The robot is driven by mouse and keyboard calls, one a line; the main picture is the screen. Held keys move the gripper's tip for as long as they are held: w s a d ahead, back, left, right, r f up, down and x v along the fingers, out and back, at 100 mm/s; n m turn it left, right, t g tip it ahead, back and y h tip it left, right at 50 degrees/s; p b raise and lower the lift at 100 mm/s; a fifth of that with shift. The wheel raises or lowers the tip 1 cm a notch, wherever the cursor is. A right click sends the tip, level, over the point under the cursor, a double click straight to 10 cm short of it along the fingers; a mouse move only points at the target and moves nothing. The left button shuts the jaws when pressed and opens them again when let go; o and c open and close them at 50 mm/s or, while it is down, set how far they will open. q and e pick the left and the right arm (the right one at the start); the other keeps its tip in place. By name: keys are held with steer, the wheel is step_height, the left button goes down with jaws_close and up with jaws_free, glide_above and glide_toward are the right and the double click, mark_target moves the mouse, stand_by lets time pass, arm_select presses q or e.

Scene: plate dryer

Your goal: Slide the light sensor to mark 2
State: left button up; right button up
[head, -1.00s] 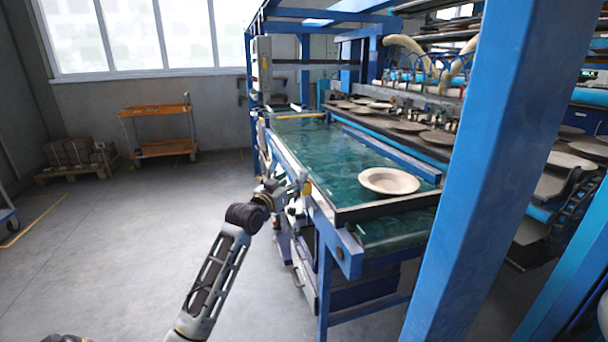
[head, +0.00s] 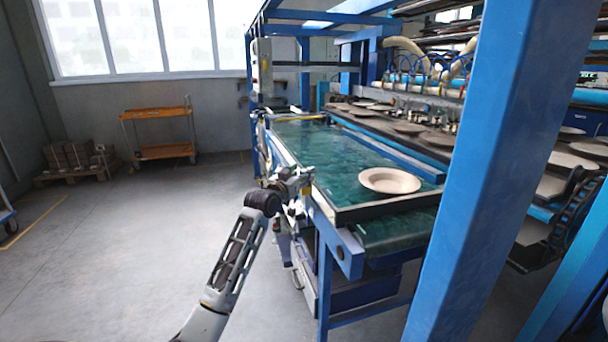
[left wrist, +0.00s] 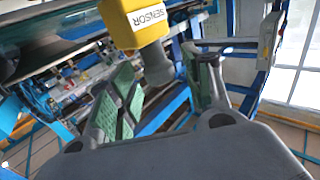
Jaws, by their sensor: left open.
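The light sensor (left wrist: 140,22) is a yellow block with a white SENSOR label and a grey stem below it, at the top of the left wrist view. My left gripper (left wrist: 163,75) is open. Its green-padded fingers stand on either side of the grey stem in that picture; I cannot tell whether they touch it. In the head view my left gripper (head: 302,180) is at the near left edge of the conveyor, and the sensor is too small there to make out clearly. Mark 2 cannot be made out. My right gripper is not in view.
A pale plate (head: 389,181) lies on the green conveyor belt (head: 330,155). A thick blue post (head: 505,150) stands in front at the right. An orange cart (head: 160,135) and a pallet of blocks (head: 78,160) stand at the back left.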

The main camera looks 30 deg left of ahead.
arm_select(q)
steer(key=shift+w+a, duration=0.1)
steer(key=shift+w, duration=0.95)
steer(key=shift+c, duration=0.2)
jaws_close()
